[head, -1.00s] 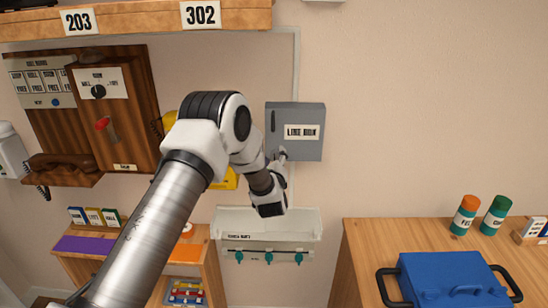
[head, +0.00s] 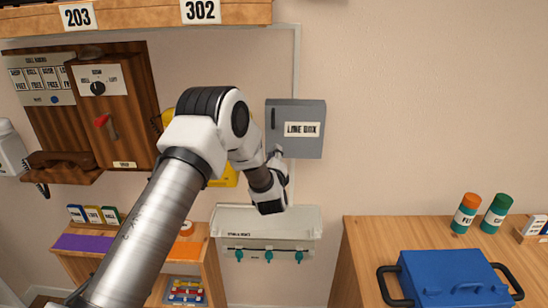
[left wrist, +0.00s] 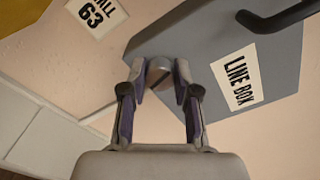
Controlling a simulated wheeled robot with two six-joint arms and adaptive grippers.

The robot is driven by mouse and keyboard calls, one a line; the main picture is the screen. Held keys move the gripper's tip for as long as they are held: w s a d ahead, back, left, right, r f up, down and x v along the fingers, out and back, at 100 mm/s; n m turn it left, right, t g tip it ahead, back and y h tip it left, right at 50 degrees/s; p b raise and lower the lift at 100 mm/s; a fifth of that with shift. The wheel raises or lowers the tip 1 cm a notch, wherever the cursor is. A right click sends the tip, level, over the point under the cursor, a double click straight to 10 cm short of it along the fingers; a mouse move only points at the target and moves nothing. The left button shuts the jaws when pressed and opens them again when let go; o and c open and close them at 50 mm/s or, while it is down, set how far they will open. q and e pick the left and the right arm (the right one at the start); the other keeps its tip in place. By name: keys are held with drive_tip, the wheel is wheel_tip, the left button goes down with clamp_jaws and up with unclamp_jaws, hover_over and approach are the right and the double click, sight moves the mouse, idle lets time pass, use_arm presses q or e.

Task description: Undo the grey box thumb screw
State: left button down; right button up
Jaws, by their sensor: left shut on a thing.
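The grey box (head: 308,145), labelled LINE BOX, is fixed to the wall with its door closed. In the left wrist view the box (left wrist: 205,50) looks tilted, and the thumb screw (left wrist: 159,74) is a round slotted knob at its lower corner. My left gripper (left wrist: 160,84) is shut on the thumb screw, one finger on each side of it. In the head view my left gripper (head: 277,155) is at the box's lower left corner, where my wrist hides the screw. My right gripper is not in view.
A dark handle (left wrist: 283,14) sticks out from the box door. A pale tray (head: 268,220) with teal hooks is on the wall below. A wooden phone (head: 110,110) hangs at the left. A blue case (head: 450,275) lies on the right cabinet. The wall right of the box is clear.

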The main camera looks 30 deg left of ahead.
use_arm(q)
drive_tip(key=shift+d+f+n+b, duration=0.15)
drive_tip(key=shift+n+b, duration=5.05)
drive_tip(key=shift+n, duration=3.15)
drive_tip(key=shift+f+n+b, duration=0.1)
drive_tip(key=shift+n+b, duration=5.1)
drive_tip(key=shift+n, duration=3.15)
drive_tip(key=c, duration=0.9)
unclamp_jaws()
drive_tip(key=shift+w, duration=0.1)
drive_tip(key=shift+o, duration=0.2)
drive_tip(key=shift+r, duration=0.1)
